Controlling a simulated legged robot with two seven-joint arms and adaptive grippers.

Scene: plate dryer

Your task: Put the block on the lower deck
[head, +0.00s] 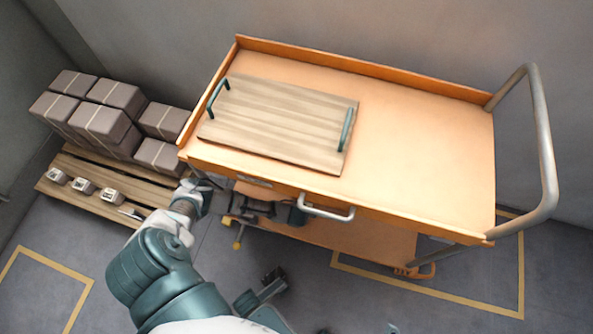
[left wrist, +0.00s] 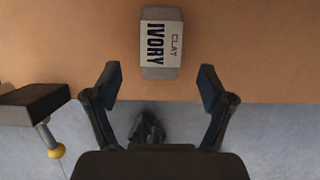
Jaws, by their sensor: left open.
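A grey block (left wrist: 161,43) with a pale label reading "CLAY IVORY" lies on an orange deck surface (left wrist: 245,55) in the left wrist view. My left gripper (left wrist: 160,80) is open, its two fingers apart with the block beyond and between their tips; nothing is held. In the head view my left arm reaches under the front edge of the orange cart's upper deck (head: 430,160), with the left gripper (head: 290,213) above the lower deck (head: 370,240). The block is hidden in the head view. My right gripper is not in view.
A wooden tray (head: 280,120) with two dark handles sits on the upper deck. A front handle (head: 327,208) sticks out beside my left gripper. A push handle (head: 543,150) stands at right. A pallet (head: 75,203) holds several wrapped bricks (head: 115,95) at left.

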